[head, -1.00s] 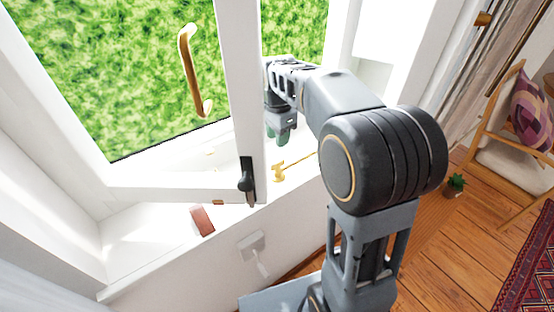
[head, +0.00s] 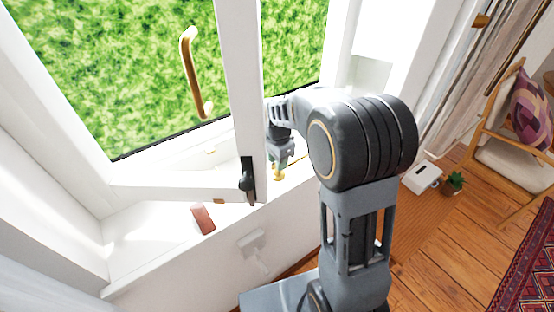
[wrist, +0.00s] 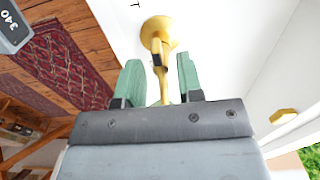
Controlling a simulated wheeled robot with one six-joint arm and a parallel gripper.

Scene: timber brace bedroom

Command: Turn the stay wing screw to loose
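The brass stay wing screw (wrist: 158,34) shows in the wrist view just beyond my fingertips, with its round base against a white surface. A thin brass bar runs from it back between the fingers. My gripper (wrist: 160,72) has two green fingers, spread apart on either side of the bar, and I see no contact with the screw. In the head view my gripper (head: 281,160) hangs over the sill, directly above the brass fitting (head: 278,175). The fitting is partly hidden by the gripper there.
The open window sash (head: 250,110) with a dark handle (head: 247,180) stands just left of my arm. A brass pull handle (head: 193,72) is on the window. A reddish block (head: 202,218) lies on the sill (head: 150,235). A plant (head: 454,180) and chair are at right.

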